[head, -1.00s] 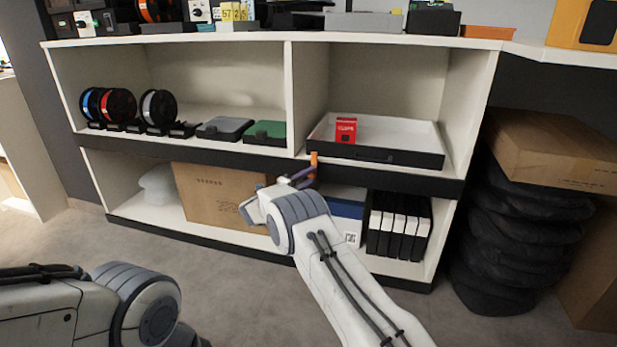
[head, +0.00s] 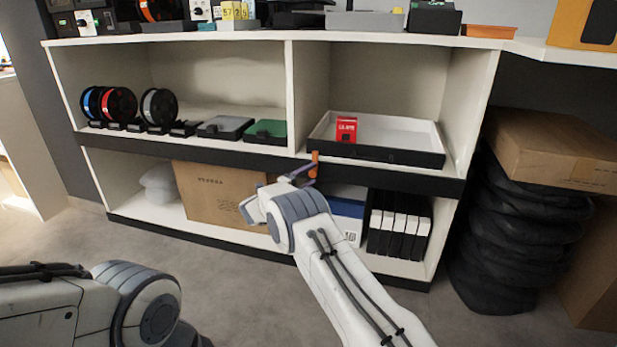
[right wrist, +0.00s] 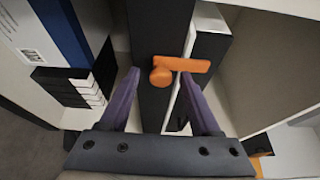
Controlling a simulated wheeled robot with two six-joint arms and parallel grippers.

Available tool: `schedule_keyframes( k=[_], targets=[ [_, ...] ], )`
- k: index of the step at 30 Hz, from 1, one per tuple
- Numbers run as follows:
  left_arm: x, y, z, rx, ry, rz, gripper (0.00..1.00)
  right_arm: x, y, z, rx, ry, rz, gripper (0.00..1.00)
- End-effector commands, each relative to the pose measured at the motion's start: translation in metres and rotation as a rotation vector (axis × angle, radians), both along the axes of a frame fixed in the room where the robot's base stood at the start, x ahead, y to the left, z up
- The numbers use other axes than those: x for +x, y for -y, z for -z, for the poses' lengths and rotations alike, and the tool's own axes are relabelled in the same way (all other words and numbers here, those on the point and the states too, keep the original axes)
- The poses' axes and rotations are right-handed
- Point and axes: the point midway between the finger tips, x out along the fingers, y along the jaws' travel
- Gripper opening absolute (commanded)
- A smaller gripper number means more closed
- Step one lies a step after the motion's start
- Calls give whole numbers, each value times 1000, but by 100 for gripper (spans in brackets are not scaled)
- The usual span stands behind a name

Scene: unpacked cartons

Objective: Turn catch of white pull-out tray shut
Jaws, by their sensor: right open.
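The white pull-out tray (head: 415,137) has a black front and sits in the upper right shelf bay. Its orange catch (head: 314,156) is at the front's left end. In the right wrist view the catch (right wrist: 190,65) has a round knob on the dark rail and a bar reaching over the tray's black front edge (right wrist: 211,48). My right gripper (head: 302,174) is open at the catch. In the right wrist view its purple fingers (right wrist: 160,76) stand on either side of the catch; contact cannot be told. My left gripper is out of view.
A red box (head: 346,130) stands in the tray. Black-and-white binders (head: 398,226) and a blue-and-white box (head: 347,218) are below. A green-lidded case (head: 266,131) lies left of the divider. A carton (head: 560,150) on black bags stands right.

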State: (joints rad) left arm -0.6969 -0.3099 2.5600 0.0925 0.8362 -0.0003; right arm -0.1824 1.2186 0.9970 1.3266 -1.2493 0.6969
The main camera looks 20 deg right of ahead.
Motion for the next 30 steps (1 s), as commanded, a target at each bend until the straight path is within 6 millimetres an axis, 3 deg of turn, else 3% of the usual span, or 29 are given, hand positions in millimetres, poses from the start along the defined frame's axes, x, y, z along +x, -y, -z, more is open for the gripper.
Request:
schedule_keyframes(
  k=[15, 21, 30],
  targets=[
    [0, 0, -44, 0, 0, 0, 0, -48, -75, -4, -1, -3, -5, 64],
    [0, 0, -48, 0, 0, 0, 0, -56, -87, -1, 0, -1, -3, 64],
    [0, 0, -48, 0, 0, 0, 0, -56, -87, 0, 0, -1, -3, 64]
  ],
)
